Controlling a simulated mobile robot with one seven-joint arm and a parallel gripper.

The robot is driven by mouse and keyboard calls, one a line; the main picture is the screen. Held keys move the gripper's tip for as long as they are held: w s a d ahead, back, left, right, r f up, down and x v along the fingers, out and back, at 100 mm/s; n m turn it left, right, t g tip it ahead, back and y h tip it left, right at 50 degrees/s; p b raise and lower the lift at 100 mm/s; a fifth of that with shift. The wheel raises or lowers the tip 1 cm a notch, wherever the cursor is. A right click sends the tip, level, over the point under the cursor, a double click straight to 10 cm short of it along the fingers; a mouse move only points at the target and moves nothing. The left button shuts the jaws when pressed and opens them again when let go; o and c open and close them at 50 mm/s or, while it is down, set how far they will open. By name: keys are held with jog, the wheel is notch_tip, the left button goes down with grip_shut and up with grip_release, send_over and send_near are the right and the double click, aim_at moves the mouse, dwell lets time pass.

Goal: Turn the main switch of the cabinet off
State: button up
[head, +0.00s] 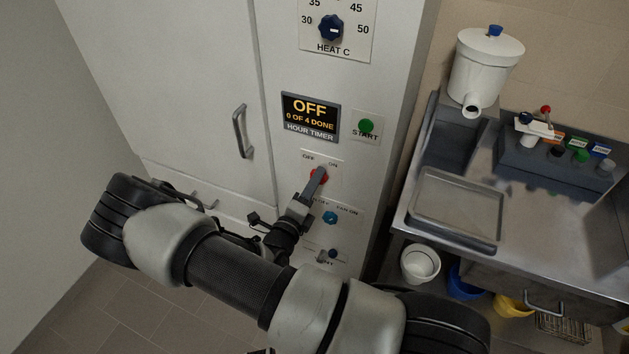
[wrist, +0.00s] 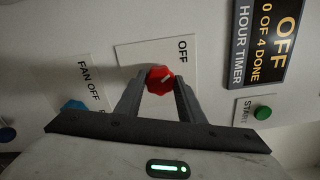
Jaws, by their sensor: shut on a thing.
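The main switch is a red knob (head: 318,175) on the tall white cabinet's (head: 285,65) front panel, under the OFF and ON labels. In the wrist view the red knob (wrist: 159,79) sits between my two fingers, which close on its sides. A short pale mark on it slants to the upper right, roughly toward the OFF label (wrist: 183,50). The ON label is hidden there by a finger. My gripper (head: 319,174) reaches the panel from below and covers part of the knob in the head view; it also shows in the wrist view (wrist: 159,82).
Above the knob are an hour timer display (head: 310,117) reading OFF, 0 OF 4 DONE, and a green START button (head: 366,126). A blue fan knob (head: 330,217) lies close below. A door handle (head: 242,131) is left; a steel sink bench (head: 480,255) stands right.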

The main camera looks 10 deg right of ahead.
dwell(0.5)
jog(key=o, duration=1)
jog(key=shift+o, duration=0.2)
jog(key=b+v, duration=0.1)
jog(key=v, duration=1.6)
jog(key=shift+s+a+b, duration=0.15)
jog(key=shift+s+b, duration=0.05)
jog(key=shift+b, duration=0.1)
